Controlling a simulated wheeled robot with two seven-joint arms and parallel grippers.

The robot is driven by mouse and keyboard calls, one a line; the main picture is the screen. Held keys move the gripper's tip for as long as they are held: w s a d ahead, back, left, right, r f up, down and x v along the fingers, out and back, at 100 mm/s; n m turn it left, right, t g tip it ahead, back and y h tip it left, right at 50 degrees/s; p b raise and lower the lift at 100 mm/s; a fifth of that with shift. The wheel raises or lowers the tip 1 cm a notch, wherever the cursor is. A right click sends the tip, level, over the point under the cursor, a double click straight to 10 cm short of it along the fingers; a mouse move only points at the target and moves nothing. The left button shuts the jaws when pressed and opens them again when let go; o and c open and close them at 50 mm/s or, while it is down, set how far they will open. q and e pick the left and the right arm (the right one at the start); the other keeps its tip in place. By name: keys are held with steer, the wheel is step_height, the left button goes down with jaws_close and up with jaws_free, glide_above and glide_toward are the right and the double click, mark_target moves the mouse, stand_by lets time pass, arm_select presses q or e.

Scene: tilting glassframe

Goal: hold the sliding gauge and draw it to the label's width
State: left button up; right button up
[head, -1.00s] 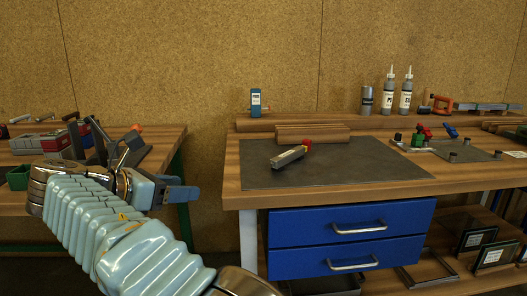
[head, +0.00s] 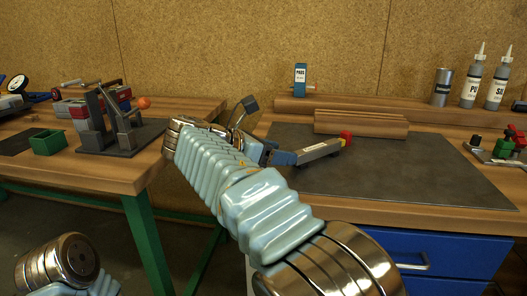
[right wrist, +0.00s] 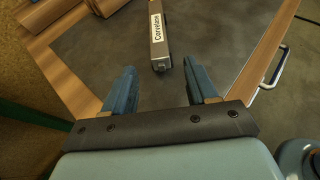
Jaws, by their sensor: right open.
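A grey bar-shaped tool (head: 320,150) with a red end piece (head: 346,138) lies on the dark mat; I take it for the sliding gauge. In the right wrist view the bar (right wrist: 161,54) bears a white label (right wrist: 156,27) reading "Corvelane". My right gripper (head: 284,157) is open at the bar's near end. In the wrist view the bar's near end lies just ahead of and between the fingertips (right wrist: 161,80), with no visible contact. The red end is out of the wrist view. My left gripper is not in view.
Wooden blocks (head: 360,124) lie behind the bar on the mat (head: 410,178). A blue labelled device (head: 300,78) and bottles (head: 471,82) stand at the back. A left bench carries a dark clamp-like fixture (head: 112,135) and a green bin (head: 47,142). The mat's right side is clear.

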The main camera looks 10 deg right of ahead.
mark_target(301, 156)
steer(key=x, duration=0.8)
steer(key=shift+f, duration=0.1)
steer(key=shift+c, duration=0.3)
jaws_close()
stand_by(0.6)
